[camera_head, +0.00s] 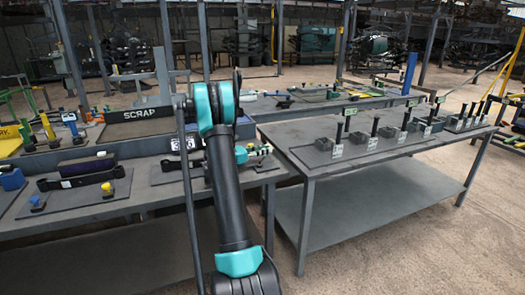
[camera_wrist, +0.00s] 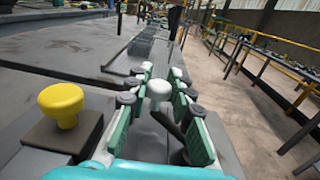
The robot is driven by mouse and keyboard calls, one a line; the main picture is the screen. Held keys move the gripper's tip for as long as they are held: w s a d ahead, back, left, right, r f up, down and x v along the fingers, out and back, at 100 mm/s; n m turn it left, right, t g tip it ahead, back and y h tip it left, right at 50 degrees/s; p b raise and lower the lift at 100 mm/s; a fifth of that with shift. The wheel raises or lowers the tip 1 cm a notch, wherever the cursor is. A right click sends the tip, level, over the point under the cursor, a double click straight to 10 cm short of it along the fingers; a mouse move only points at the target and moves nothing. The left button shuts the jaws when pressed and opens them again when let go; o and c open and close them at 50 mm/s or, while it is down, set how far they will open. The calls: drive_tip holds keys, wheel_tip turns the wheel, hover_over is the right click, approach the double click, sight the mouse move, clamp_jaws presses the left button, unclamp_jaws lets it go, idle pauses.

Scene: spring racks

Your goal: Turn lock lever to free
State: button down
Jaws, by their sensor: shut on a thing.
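In the wrist view a lever with a pale rounded knob (camera_wrist: 159,88) and a dark shaft stands between the teal fingers of my gripper (camera_wrist: 162,78). The fingers are closed on the lever near its knob. The shaft slants down to the right, and its foot is partly hidden by the right finger. In the head view my arm blocks most of the gripper and the lever, so the lever's angle is not clear there.
A yellow knob (camera_wrist: 60,103) on a dark block stands left of my gripper. In the head view, a right-hand table (camera_head: 300,160) holds a row of upright black levers (camera_head: 375,127). A tray marked SCRAP (camera_head: 140,125) stands at the left.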

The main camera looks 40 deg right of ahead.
drive_tip(key=shift+s+d+m+g, duration=0.1)
drive_tip(key=shift+m+g, duration=0.2)
drive_tip(key=shift+g, duration=0.2)
drive_tip(key=c, duration=1.3)
unclamp_jaws()
drive_tip(key=v, duration=1.2)
